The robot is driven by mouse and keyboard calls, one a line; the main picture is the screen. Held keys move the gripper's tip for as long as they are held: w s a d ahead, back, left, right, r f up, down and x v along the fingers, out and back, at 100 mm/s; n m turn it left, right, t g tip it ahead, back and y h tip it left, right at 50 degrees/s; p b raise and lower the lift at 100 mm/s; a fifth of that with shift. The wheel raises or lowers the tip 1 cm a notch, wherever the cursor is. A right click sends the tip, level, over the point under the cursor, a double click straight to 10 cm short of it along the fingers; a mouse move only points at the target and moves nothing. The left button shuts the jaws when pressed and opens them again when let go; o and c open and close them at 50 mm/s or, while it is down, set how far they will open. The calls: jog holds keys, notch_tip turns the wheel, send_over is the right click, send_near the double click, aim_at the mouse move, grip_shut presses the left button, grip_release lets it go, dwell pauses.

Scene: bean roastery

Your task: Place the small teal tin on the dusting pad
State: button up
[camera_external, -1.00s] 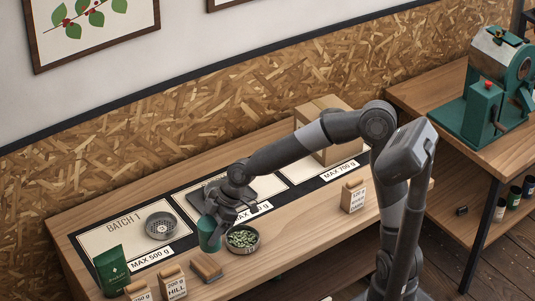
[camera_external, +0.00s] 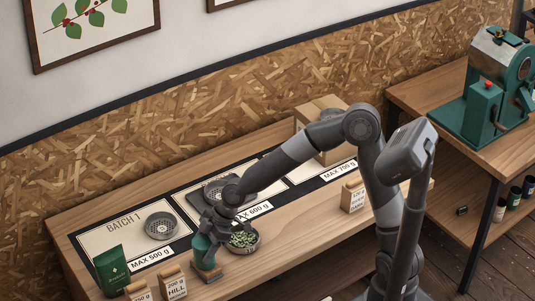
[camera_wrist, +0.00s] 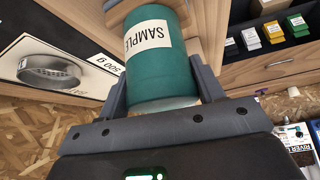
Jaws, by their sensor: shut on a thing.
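The small teal tin (camera_external: 203,252) has a white SAMPLE label, which shows in the wrist view (camera_wrist: 155,45). My gripper (camera_external: 212,228) is shut on it, with a finger on each side in the wrist view (camera_wrist: 160,85). The tin looks upright near the bench's front edge. A small wooden block (camera_external: 209,276), which may be the dusting pad, shows directly below the tin and is partly hidden by it. I cannot tell whether the tin touches it or hangs just above it.
A bowl of green beans (camera_external: 244,240) stands close right of the tin. A perforated dish (camera_external: 162,226) sits on the BATCH 1 panel. A green pouch (camera_external: 112,270) and tan bags (camera_external: 173,283) stand at front left. A tan bag (camera_external: 353,196) and cardboard box (camera_external: 318,118) are farther right.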

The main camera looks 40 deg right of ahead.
jog(key=o, duration=1.1)
jog(key=shift+f, duration=0.1)
jog(key=shift+v, duration=6.1)
